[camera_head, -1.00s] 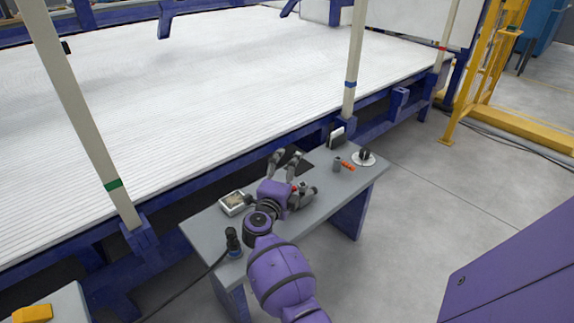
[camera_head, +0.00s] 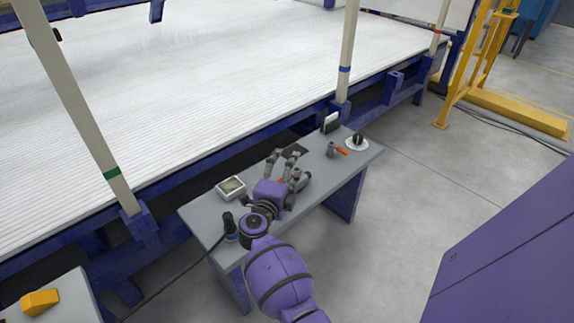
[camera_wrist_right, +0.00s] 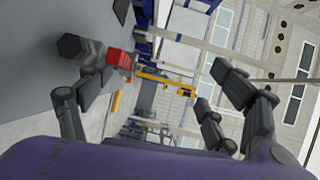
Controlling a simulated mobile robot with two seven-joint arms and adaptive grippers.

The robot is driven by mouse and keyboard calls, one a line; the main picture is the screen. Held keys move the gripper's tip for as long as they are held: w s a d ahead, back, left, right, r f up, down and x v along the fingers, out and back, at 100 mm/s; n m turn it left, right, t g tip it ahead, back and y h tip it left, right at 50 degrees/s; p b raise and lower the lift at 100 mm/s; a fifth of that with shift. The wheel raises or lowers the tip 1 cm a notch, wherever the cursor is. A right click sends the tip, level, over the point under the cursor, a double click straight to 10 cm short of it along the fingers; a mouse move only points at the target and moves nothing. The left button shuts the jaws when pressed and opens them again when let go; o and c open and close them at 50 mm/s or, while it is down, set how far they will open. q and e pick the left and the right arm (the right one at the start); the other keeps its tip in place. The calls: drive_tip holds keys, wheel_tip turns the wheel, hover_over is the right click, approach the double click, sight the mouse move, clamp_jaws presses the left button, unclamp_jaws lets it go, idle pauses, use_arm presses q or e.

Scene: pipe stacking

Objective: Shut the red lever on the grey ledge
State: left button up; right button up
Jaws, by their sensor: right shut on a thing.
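The grey ledge (camera_head: 318,172) is a narrow bench top in front of the large white slatted bed. In the right wrist view the lever (camera_wrist_right: 118,60) is a red block end next to a grey fitting (camera_wrist_right: 82,48). My left gripper is not in view.
On the ledge are a white-framed square box (camera_head: 231,188), a black upright handle (camera_head: 229,226), a grey cylinder (camera_head: 331,149), an orange piece (camera_head: 342,151), a white disc (camera_head: 357,144) and a black-and-white stand (camera_head: 331,122). A yellow block (camera_head: 40,301) lies on another table.

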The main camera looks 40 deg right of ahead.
drive_tip(key=shift+a+r, duration=0.35)
drive_tip(key=shift+r, duration=0.3)
drive_tip(key=shift+a+r, duration=0.35)
drive_tip(key=shift+r, duration=0.25)
drive_tip(key=shift+c, duration=0.3)
drive_tip(key=shift+s+a+r+p, duration=0.3)
drive_tip(key=shift+s+a+p, duration=0.15)
drive_tip(key=shift+s+a, duration=0.35)
drive_tip(key=c, duration=0.8)
drive_tip(key=shift+s+a+f+p, duration=0.15)
drive_tip(key=shift+s+f+p, duration=0.1)
drive_tip(key=shift+s, duration=0.25)
drive_tip(key=shift+s+a+f+p, duration=0.1)
drive_tip(key=shift+s+a+f, duration=0.1)
drive_tip(key=shift+s, duration=0.3)
drive_tip(key=shift+d, duration=0.1)
